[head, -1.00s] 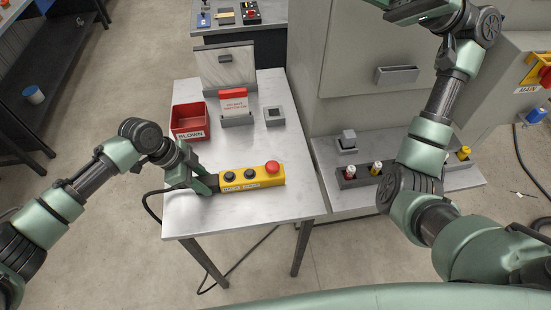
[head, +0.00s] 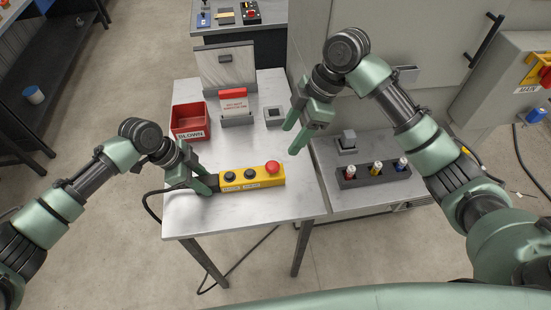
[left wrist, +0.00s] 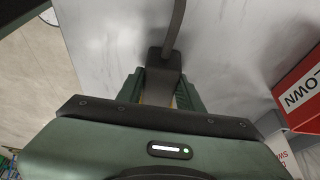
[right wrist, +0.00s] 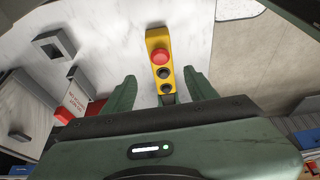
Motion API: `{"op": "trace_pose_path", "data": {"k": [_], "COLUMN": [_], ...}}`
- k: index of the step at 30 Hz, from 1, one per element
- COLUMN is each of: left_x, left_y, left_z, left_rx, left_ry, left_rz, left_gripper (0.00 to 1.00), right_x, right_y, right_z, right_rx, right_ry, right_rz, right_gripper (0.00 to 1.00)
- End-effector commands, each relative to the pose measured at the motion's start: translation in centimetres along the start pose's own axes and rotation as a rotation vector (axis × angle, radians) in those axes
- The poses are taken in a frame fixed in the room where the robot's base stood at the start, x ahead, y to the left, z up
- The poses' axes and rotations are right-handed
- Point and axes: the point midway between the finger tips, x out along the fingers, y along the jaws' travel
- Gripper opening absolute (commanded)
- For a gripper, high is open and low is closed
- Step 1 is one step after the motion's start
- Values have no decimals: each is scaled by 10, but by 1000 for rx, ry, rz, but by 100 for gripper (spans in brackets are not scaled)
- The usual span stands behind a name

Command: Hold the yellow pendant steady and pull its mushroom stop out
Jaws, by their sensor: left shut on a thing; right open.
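The yellow pendant (head: 240,185) lies on the light table, with two black buttons and a red mushroom stop (head: 272,167) at its right end. My left gripper (head: 210,186) is shut on the pendant's dark left end, where the cable leaves. In the left wrist view that dark end (left wrist: 163,80) sits between the left fingers (left wrist: 160,92). My right gripper (head: 300,136) is open and empty, above the table's right edge, up and right of the stop. In the right wrist view the stop (right wrist: 160,57) and the pendant (right wrist: 155,40) show beyond the open fingers (right wrist: 158,90).
A red bin (head: 189,124) marked BLOWN, a card holder with a red-topped card (head: 235,104) and a small grey box (head: 274,116) stand behind the pendant. A dark rack (head: 372,174) with several coloured pieces sits on the lower shelf at right. The table front is clear.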

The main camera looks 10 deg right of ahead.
Motion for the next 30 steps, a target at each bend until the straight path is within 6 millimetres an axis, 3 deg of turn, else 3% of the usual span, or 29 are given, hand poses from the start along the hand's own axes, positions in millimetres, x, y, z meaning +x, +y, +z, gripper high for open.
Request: {"op": "trace_pose_path", "data": {"k": [9,15,21,29,30], "left_x": [0,0,0,0,0], "left_y": [0,0,0,0,0], "left_z": [0,0,0,0,0], "left_rx": [-1,-1,-1,-1,-1], "left_ry": [-1,-1,-1,-1,-1], "left_rz": [1,1,1,1,1], "left_gripper": [0,0,0,0,0], "right_x": [63,93,106,107,107], "right_y": [-1,-1,0,0,0], "right_z": [-1,-2,-2,-2,-2], "right_rx": [5,4,4,3,3], "right_ry": [4,5,4,5,5], "right_rz": [-5,-3,-1,0,0], "right_gripper": [57,57,57,57,49]}}
